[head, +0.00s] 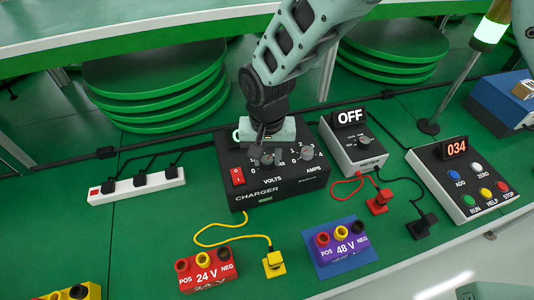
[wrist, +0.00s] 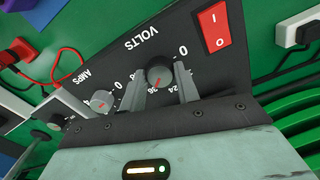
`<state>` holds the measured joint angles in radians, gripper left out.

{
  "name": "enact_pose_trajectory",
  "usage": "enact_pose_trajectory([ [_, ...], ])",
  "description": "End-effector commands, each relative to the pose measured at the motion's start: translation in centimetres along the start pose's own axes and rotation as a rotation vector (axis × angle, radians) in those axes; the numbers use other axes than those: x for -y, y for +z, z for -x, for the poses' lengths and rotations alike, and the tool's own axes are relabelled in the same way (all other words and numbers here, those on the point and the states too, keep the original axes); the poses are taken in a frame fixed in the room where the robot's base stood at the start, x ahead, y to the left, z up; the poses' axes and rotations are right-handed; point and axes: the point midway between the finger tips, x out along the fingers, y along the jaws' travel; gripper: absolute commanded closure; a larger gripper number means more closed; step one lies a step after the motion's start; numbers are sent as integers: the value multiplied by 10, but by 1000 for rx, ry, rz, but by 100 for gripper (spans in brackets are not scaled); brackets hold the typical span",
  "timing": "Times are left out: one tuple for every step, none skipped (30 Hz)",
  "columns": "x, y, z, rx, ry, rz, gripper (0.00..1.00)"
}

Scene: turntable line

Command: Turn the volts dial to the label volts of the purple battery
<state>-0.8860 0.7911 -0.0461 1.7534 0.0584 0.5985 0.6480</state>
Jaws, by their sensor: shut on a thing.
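The black charger (head: 290,190) stands on the green bench, with a VOLTS dial and an AMPS dial (head: 307,153). The dial's red mark points down-left in the wrist view, roughly toward 36; the exact setting is hard to tell. The 24 and a 0 also show; my fingers hide other numbers. The purple battery (head: 343,250) is labelled 48 V and sits on a blue mat (head: 368,258) at the front. The AMPS dial also shows in the wrist view (wrist: 102,101).
A red 24 V battery (head: 208,273) and a yellow plug (head: 274,264) lie left of the purple one. The meter (head: 352,143) reads OFF, right of the charger. A button panel (head: 461,182) reads 034. A red switch (wrist: 213,28) is close to my right finger.

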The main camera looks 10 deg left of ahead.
Motion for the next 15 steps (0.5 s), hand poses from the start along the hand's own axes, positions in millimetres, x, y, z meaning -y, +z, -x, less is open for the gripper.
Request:
enact_pose_trajectory([
  [0,-1,2,-3,0,-44,91],
  [0,-1,3,-3,0,-73,91],
  [0,-1,3,-3,-1,-110,91],
  [0,-1,3,-3,0,-138,91],
  [0,-1,3,-3,0,-168,91],
  [0,-1,3,-3,-1,-206,91],
  [0,-1,3,-3,0,-233,91],
  [1,0,3,-2,0,-261,91],
  [0,0,3,-2,0,-300,91],
  [0,-1,3,-2,0,-329,91],
  [0,-1,3,-2,0,-357,91],
  [0,0,3,-1,0,-394,91],
  [0,0,3,-1,0,-422,91],
  [0,0,3,-2,0,-449,91],
  [0,0,3,-2,0,-485,91],
])
